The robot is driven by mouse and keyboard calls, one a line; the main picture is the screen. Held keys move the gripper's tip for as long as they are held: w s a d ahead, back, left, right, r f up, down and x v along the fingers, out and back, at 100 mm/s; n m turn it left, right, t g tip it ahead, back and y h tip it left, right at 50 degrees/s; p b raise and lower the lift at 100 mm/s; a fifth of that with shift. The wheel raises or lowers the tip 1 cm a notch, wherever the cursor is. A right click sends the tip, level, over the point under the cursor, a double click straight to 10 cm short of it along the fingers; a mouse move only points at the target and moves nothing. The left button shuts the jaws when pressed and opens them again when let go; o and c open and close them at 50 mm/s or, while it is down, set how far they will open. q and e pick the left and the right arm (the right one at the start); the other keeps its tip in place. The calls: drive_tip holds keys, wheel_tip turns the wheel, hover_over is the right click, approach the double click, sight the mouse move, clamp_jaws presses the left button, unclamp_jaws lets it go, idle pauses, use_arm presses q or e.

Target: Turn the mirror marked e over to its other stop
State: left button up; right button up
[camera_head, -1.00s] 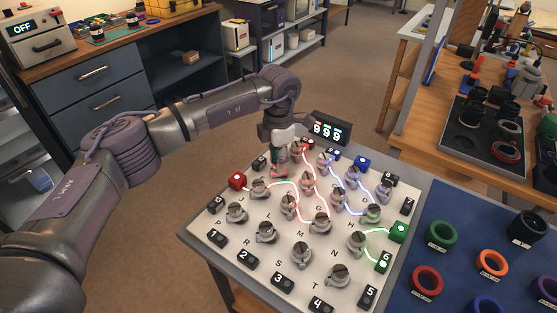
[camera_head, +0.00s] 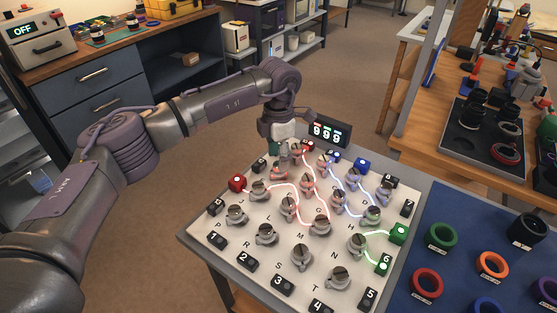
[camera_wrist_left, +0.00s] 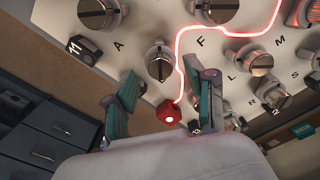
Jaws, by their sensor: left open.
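The white mirror board (camera_head: 228,258) carries several round grey mirror knobs, each with a slotted dark top. The letter e cannot be read in either view, so I cannot tell for sure which mirror bears it. One mirror knob (camera_wrist_left: 158,62) stands just beyond my left fingertips in the left wrist view, between the letters A and F. My left gripper (camera_wrist_left: 165,92) is open and empty, with its teal-padded fingers apart. The red lamp block (camera_wrist_left: 168,112) shows between the fingers. In the head view, my left gripper (camera_head: 283,165) hangs low over the board's back left part.
A red lamp block (camera_head: 237,183) sits at the board's left edge; green blocks (camera_head: 398,232) sit at its right. A display reading 999 (camera_head: 327,132) stands behind. Knobs crowd the board. A blue mat (camera_head: 460,270) with coloured rings lies to the right.

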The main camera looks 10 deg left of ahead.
use_arm(q)
wheel_tip(320, 180, up, 10)
idle(0.3)
